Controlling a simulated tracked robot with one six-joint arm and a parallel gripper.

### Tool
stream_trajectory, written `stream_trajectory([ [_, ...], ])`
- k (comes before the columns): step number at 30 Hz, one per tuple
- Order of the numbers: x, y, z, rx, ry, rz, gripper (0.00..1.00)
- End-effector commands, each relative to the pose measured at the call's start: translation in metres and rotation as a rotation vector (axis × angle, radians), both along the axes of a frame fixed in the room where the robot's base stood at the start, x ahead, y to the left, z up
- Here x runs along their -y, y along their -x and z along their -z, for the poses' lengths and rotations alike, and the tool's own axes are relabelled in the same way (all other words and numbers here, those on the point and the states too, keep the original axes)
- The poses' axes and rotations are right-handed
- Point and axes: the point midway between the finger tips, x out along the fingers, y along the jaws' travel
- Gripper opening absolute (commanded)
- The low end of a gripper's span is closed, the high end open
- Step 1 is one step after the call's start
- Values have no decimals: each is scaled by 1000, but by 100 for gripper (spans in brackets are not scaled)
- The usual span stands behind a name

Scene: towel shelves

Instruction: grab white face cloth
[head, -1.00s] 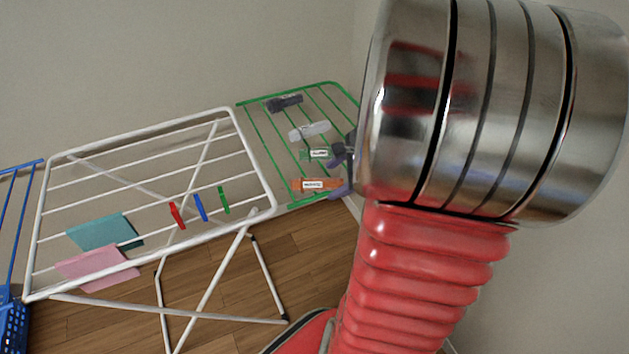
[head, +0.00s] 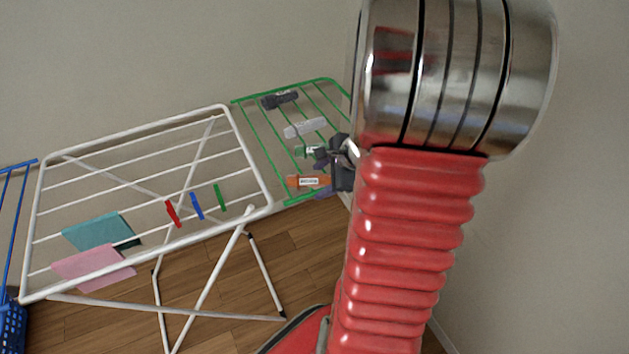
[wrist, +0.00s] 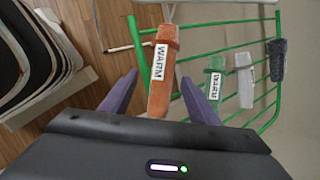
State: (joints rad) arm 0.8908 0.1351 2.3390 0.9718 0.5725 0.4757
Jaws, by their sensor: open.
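A white rolled cloth (head: 304,128) lies on the green rack (head: 262,135), between a dark grey roll (head: 280,99) and a green roll (head: 301,152). In the wrist view the white roll (wrist: 245,84) is right of my right finger and apart from it. My gripper (head: 326,163) is at the right side of the green rack. In the wrist view its purple fingers (wrist: 160,77) are spread, with an orange roll (wrist: 165,70) labelled WARM showing between them. The green roll (wrist: 215,82) is just beyond the right finger. I cannot tell whether the fingers touch either roll.
A white drying rack (head: 150,124) stands left of the green one, with a teal cloth (head: 98,231), a pink cloth (head: 90,266) and red, blue and green clips. A blue rack (head: 10,215) and basket (head: 12,325) are at far left. A wall stands behind.

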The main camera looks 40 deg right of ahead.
Motion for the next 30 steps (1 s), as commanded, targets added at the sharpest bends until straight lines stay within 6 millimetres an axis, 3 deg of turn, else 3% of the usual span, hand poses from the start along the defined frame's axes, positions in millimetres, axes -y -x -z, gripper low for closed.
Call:
stream_trajectory([
  [11, 0, 0, 0, 0, -1, 1, 55],
  [30, 0, 1, 0, 0, -1, 1, 10],
])
